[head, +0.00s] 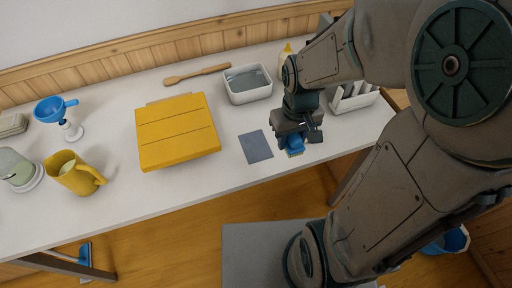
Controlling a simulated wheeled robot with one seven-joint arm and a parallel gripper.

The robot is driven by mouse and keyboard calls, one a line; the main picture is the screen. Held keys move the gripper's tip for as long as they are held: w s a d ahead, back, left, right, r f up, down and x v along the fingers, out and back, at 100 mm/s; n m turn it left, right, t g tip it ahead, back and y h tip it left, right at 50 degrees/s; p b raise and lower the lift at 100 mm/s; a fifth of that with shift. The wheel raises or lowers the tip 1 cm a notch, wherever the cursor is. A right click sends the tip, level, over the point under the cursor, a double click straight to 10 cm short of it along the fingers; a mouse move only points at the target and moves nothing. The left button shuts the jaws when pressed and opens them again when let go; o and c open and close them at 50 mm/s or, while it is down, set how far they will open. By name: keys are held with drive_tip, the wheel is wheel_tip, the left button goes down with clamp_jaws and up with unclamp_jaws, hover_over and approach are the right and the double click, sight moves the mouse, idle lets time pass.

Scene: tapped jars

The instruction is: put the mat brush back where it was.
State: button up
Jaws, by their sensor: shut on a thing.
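My gripper (297,136) is shut on a small blue brush (295,144) with a yellowish lower edge. The brush is at the front right part of the table, to the right of a grey-blue mat (255,147). The mat lies flat and bare. My gripper hides the upper part of the brush. I cannot tell whether the brush touches the tabletop.
A yellow board (177,131) lies left of the mat. A white tub (247,84) and wooden spoon (196,74) lie behind. A white slotted rack (354,97) stands at right. A yellow jug (75,173) and blue funnel (54,108) stand at left.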

hover_over(256, 146)
wheel_tip(256, 146, down, 7)
drive_tip(key=shift+r+p, duration=0.1)
drive_tip(key=shift+p, duration=0.35)
drive_tip(key=shift+f, duration=2.1)
drive_tip(key=shift+f, duration=0.2)
drive_tip(key=o, duration=0.9)
drive_tip(key=shift+r, duration=0.15)
